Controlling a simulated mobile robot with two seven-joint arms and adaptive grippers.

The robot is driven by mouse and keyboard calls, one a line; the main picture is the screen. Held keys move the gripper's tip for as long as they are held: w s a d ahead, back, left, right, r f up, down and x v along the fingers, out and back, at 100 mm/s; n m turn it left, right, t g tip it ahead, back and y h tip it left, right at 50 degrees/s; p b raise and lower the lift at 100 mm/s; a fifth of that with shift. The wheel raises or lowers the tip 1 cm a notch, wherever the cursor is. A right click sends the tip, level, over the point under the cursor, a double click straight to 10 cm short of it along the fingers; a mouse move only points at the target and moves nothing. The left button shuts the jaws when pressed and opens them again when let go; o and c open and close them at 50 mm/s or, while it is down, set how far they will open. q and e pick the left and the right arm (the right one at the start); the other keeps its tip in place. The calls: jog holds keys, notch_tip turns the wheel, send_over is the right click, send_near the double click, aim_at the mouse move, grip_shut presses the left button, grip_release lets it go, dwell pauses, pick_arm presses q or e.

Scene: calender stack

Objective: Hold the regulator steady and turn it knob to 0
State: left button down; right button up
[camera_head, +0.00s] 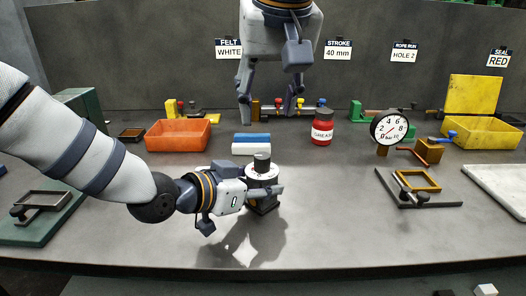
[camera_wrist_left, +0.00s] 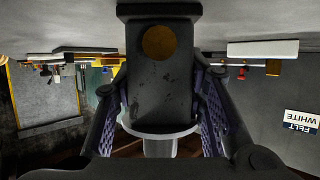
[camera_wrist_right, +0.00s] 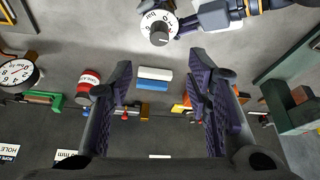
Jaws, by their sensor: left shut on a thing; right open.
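The regulator (camera_head: 264,205) stands upright on the grey table near the middle, a dark block with a white dial (camera_head: 262,171) and a dark grey knob (camera_head: 262,160) on top. My left gripper (camera_head: 262,190) reaches in from the left and is shut on the regulator body. In the left wrist view the dark body (camera_wrist_left: 160,75) fills the space between the fingers. My right gripper (camera_head: 268,112) is open and empty, pointing down, above and behind the regulator. The right wrist view shows the knob (camera_wrist_right: 158,35) beyond its fingers, apart from them.
A pressure gauge (camera_head: 389,127) stands right, behind a dark plate with a clamp (camera_head: 420,188). Orange (camera_head: 178,135) and yellow (camera_head: 481,134) bins stand farther back. The front table is clear.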

aim_at(262, 156)
jog(key=x, duration=1.2)
jog(key=shift+s+d, duration=0.1)
jog(key=shift+s, duration=0.05)
jog(key=shift+c, duration=0.6)
grip_shut()
